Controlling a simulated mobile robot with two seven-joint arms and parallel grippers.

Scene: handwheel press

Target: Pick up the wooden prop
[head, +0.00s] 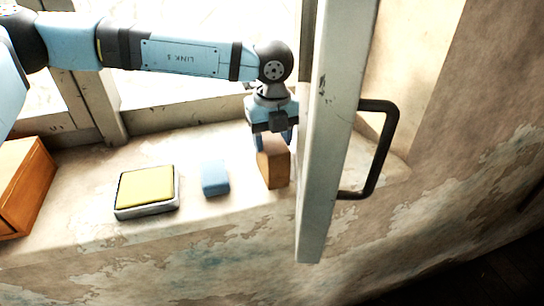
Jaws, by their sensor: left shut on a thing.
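The wooden prop (274,170) is a brown block standing on the pale window sill, close to the left side of the open window sash. My left gripper (273,143) comes down over it from above and is shut on its upper part. The fingers cover part of the block's top. Whether the block's base touches the sill is hard to tell. My right gripper is not in the head view.
The white window sash (335,130) with a black handle (381,150) stands close on the right. A blue block (215,178), a tin with a yellow pad (147,190) and an orange-brown wooden box (20,188) sit to the left on the sill (100,225).

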